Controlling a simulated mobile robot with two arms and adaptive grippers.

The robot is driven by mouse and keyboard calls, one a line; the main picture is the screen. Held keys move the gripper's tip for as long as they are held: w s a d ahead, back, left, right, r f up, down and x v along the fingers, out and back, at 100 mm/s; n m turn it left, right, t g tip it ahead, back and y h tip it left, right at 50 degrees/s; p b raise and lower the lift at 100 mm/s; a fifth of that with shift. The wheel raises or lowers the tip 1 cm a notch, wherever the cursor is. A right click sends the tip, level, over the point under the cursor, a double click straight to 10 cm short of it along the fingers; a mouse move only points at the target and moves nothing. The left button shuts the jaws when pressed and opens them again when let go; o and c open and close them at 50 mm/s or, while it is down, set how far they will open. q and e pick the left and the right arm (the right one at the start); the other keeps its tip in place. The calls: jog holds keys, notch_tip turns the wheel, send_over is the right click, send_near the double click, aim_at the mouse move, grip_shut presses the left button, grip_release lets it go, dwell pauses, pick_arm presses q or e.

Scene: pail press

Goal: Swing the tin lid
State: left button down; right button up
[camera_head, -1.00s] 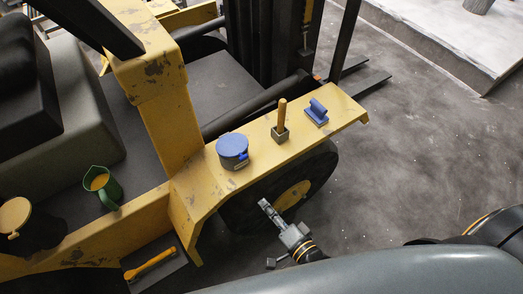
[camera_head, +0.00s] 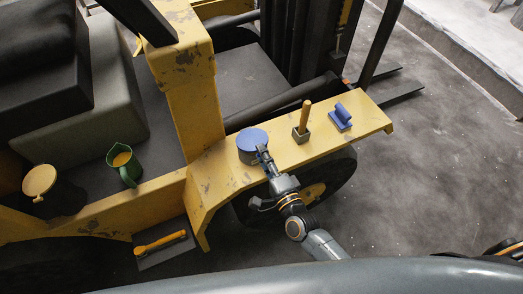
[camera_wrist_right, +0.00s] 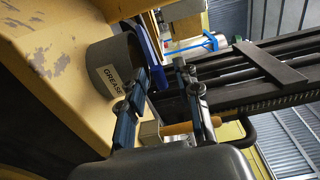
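The tin (camera_wrist_right: 112,68) has a grey body with a "GREASE" label and stands upright on the yellow fender. Its blue lid (camera_head: 251,138) lies over its top, and the lid's edge also shows in the right wrist view (camera_wrist_right: 148,36). My right gripper (camera_head: 264,156) is at the near right side of the tin, with its fingertips by the lid's edge. In the right wrist view its two fingers (camera_wrist_right: 168,76) are apart with a gap between them. I cannot tell whether a finger touches the lid. My left gripper is not in view.
On the fender (camera_head: 222,178), a wooden-handled tool in a small block (camera_head: 304,118) and a blue-handled block (camera_head: 341,117) stand right of the tin. A green jug (camera_head: 125,163) and a tan-lidded container (camera_head: 41,181) are to the left. An orange-handled brush (camera_head: 160,243) lies on the step.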

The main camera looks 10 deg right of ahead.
jog(key=shift+w+a, duration=0.2)
jog(key=shift+w, duration=0.45)
grip_shut()
jog(key=shift+w+r, duration=0.1)
